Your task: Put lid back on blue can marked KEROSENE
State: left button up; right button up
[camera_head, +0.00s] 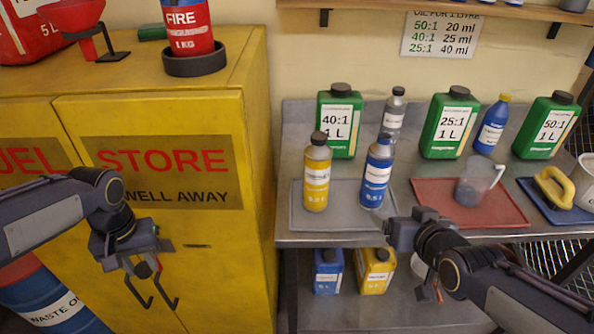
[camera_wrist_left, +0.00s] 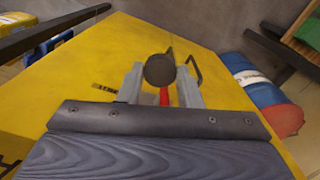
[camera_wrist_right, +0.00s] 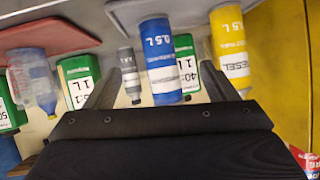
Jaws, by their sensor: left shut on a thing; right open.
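A blue can (camera_head: 376,172) with a white label stands upright on the grey tray, right of the yellow can (camera_head: 317,172). Its label is too small to read in the head view; the right wrist view shows a blue can (camera_wrist_right: 160,60) marked 0.5 L. My left gripper (camera_head: 146,268) is in front of the yellow cabinet, far left of that can. It is shut on a dark round lid (camera_wrist_left: 160,70), which shows between its fingers in the left wrist view. My right gripper (camera_wrist_right: 160,92) is open and empty, its fingers toward the blue can. It is by the bench's front edge.
The grey tray (camera_head: 340,222) lies on the metal bench. Several green cans, a grey bottle (camera_head: 393,113) and a blue bottle (camera_head: 492,124) stand behind. A red mat (camera_head: 440,211) with a clear jug (camera_head: 478,181) lies to the right. The yellow cabinet (camera_head: 255,190) flanks the bench.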

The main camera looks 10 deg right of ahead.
aim_at(387, 164)
pick_arm(q)
jog(key=s+r, duration=0.5)
jog(key=r, duration=0.4)
jog(key=shift+s+a+r+b, duration=0.25)
jog(key=shift+r+b, duration=0.05)
jog(key=shift+b, duration=0.1)
pick_arm(e)
jog(key=w+r+t, duration=0.1)
jog(key=t, duration=0.1)
jog(key=w+d+r+n+t, duration=0.1)
jog(key=w, duration=0.1)
jog(key=w+r+n+t, duration=0.1)
jog(key=t, duration=0.1)
jog(key=shift+w+d+r+t, duration=0.15)
jog(key=shift+d+r+t, duration=0.15)
jog(key=shift+d+r, duration=0.1)
jog(key=shift+w, duration=0.1)
pick_arm(q)
jog(key=shift+r+p, duration=0.5)
jog(key=shift+p, duration=0.05)
pick_arm(e)
jog(key=w, duration=0.6)
jog(key=shift+w+d, duration=0.1)
jog(key=shift+w, duration=0.25)
